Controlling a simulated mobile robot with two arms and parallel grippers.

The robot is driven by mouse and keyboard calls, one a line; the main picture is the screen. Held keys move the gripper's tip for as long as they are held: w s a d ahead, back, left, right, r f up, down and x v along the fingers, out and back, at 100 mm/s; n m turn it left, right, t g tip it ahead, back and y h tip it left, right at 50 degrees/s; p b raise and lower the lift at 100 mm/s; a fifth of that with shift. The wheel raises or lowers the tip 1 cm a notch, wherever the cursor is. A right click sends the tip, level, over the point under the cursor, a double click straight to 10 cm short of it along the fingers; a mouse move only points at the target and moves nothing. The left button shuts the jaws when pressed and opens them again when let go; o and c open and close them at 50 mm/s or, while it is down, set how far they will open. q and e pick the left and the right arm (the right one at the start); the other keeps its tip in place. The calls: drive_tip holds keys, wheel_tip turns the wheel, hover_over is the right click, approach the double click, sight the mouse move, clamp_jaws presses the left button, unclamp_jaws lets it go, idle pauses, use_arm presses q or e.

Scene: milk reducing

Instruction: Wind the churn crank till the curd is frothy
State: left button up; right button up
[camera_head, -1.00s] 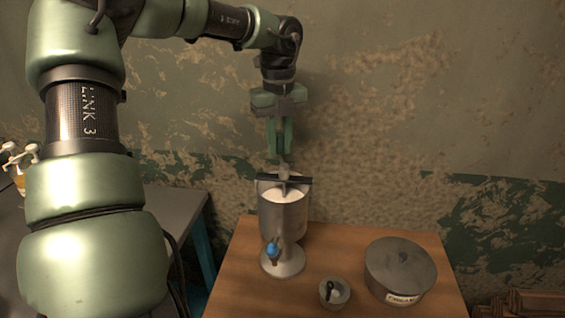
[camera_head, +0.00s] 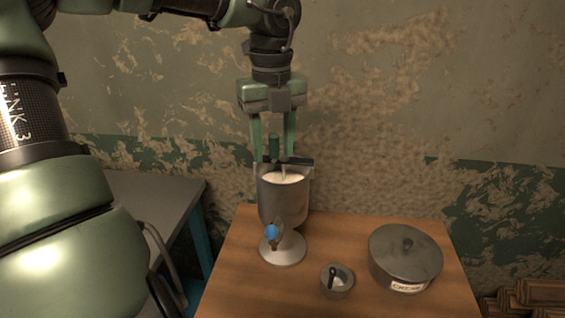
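The metal churn (camera_head: 283,208) stands upright on the wooden table, with a blue tap knob (camera_head: 272,232) low on its front. A dark bar crosses its open top, and pale curd (camera_head: 284,178) shows inside; I cannot tell how frothy it is. A short green crank handle (camera_head: 274,147) stands above the churn's top. My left gripper (camera_head: 273,152) points down from above. Its two fingers are spread wide on either side of the handle, with gaps visible, so it is open. My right gripper is not in view.
A small bowl (camera_head: 337,291) with a dark-handled utensil and a lidded metal pot (camera_head: 404,262) with a label stand on the wooden table (camera_head: 236,285), right of the churn. A grey table (camera_head: 155,205) is at left. The peeling wall is close behind.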

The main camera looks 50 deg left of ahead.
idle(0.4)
use_arm(q)
wheel_tip(320, 180, up, 9)
drive_tip(key=p, duration=0.7)
idle(0.5)
